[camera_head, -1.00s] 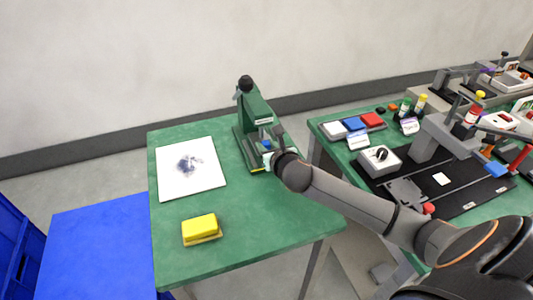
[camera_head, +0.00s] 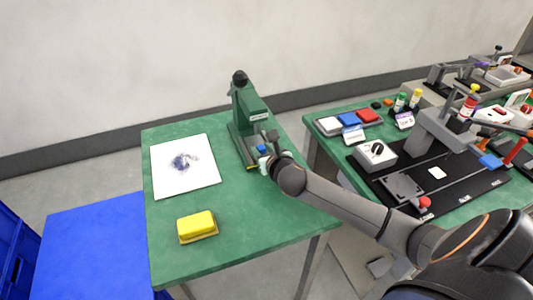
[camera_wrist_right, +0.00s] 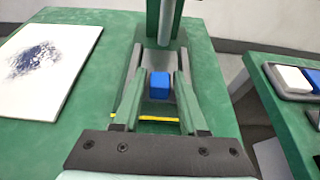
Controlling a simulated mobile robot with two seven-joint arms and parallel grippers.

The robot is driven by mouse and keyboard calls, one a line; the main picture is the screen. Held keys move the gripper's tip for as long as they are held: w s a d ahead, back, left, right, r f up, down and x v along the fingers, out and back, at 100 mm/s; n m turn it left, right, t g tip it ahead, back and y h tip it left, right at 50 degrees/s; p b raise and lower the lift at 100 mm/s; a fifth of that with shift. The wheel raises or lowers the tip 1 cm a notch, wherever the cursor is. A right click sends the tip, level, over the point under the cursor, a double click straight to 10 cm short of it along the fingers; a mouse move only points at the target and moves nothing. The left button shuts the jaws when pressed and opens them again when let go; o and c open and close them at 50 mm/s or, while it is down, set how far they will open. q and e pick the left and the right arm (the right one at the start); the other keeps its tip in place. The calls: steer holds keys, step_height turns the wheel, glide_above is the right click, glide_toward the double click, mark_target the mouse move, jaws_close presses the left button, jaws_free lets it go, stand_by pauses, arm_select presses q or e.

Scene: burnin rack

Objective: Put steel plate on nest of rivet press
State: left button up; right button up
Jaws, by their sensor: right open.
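The green rivet press (camera_head: 250,108) stands upright at the back right of the green table. A small blue block (camera_wrist_right: 160,86) sits at the foot of the press, below its ram; it also shows in the head view (camera_head: 261,148). My right gripper (camera_head: 266,159) is at the front of the press base. In the right wrist view, its open fingers (camera_wrist_right: 160,76) reach along both sides of the blue block, with gaps visible. Grey surface shows around the block, but I cannot tell whether it is the steel plate or the nest. My left gripper is not in view.
A white board with a dark smudge (camera_head: 185,188) and a yellow block (camera_head: 197,225) lie on the table (camera_head: 250,235). A second table at right holds a black mat (camera_head: 455,190), a grey fixture and coloured trays. The table's front middle is clear.

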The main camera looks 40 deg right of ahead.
steer(key=p+v, duration=0.1)
steer(key=v, duration=1.1)
